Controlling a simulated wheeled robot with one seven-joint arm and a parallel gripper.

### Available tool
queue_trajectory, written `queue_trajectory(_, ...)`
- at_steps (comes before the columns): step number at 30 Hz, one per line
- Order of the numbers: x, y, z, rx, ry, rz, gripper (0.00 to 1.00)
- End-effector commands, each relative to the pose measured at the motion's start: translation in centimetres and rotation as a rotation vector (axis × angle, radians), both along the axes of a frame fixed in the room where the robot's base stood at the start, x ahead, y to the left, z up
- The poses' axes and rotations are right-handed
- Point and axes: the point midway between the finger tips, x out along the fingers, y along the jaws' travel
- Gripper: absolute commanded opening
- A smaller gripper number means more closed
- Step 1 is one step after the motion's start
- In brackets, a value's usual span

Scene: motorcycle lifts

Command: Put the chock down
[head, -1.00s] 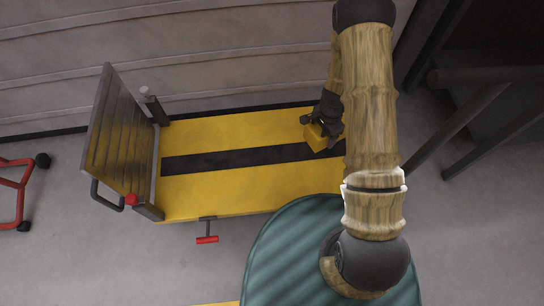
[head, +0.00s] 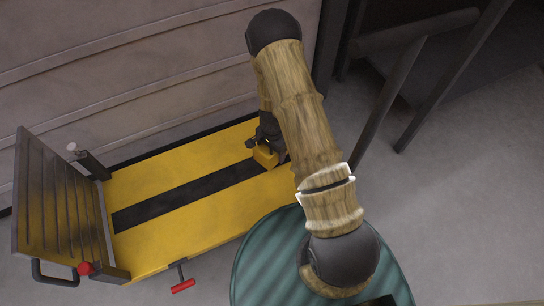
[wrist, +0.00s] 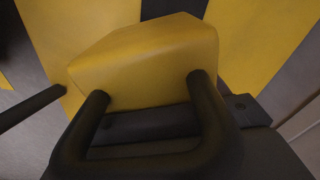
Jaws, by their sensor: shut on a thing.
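The chock (head: 265,155) is a small yellow block over the right part of the lift's platform in the head view, by the end of the visible black stripe. My gripper (head: 266,143) is shut on it, and my arm hides part of both. In the wrist view the chock (wrist: 150,62) fills the upper middle, with a dark looped bar in front of its lower face. I cannot tell whether the chock touches the platform or hangs just above it. The yellow motorcycle lift (head: 190,235) has a long black stripe along its middle.
A ribbed ramp plate (head: 60,200) stands raised at the lift's left end. A red-handled lever (head: 183,286) sticks out at its near side. A ribbed wall (head: 130,60) runs behind, and dark posts (head: 400,90) stand at right. Floor at right is clear.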

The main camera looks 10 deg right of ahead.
Motion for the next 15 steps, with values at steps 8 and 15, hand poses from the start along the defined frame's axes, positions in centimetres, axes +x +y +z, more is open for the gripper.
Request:
queue_trajectory(8, 0.0, 0.1, -1.4, 0.0, 0.0, 0.001, 0.31)
queue_trajectory(15, 0.1, 0.1, -3.8, 0.0, -0.002, 0.001, 0.31)
